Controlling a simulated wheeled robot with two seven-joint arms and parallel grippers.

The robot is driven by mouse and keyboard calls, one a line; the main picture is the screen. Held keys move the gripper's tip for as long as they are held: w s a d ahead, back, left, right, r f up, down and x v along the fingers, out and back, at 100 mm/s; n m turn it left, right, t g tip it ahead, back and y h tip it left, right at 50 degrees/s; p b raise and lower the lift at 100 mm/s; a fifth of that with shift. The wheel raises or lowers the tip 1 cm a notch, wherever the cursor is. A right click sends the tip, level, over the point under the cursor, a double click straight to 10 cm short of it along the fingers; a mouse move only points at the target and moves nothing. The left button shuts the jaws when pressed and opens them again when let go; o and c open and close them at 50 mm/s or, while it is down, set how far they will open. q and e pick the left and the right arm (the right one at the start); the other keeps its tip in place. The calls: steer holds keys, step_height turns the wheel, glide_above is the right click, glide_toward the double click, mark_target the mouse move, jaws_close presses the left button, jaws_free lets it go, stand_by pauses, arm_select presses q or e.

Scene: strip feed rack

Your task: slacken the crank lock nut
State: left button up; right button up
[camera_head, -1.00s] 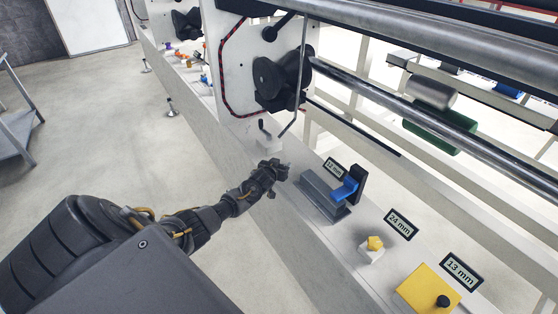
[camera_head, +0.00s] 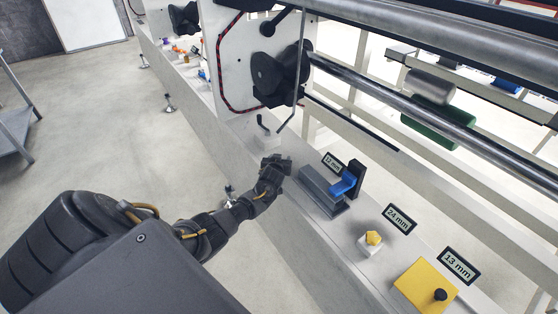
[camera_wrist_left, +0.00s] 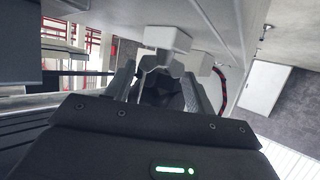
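My left gripper (camera_head: 277,164) is above the white beam, between a small white block with a dark lever (camera_head: 263,128) and a grey block with a blue piece (camera_head: 342,186). In the left wrist view its two fingers (camera_wrist_left: 160,88) are spread apart, with nothing visibly held between them. A white block (camera_wrist_left: 167,39) shows just beyond the fingertips there. A thin bent grey rod (camera_head: 298,88) hangs in front of the black knob (camera_head: 278,76) on the white side plate. I cannot make out the crank lock nut for certain. My right gripper is in neither view.
Signs for 24 mm (camera_head: 399,219) and 13 mm (camera_head: 458,265) stand on the beam, by a yellow-topped white piece (camera_head: 371,242) and a yellow block (camera_head: 424,287). Long steel rollers (camera_head: 450,135) run above right. Open floor (camera_head: 120,140) lies to the left.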

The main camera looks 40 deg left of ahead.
arm_select(q)
steer(key=o, duration=0.3)
steer(key=shift+o, duration=0.2)
steer(key=v, duration=1)
steer(key=shift+s+d+r+p, duration=0.2)
steer(key=shift+s+p, duration=0.15)
steer(key=shift+p, duration=0.05)
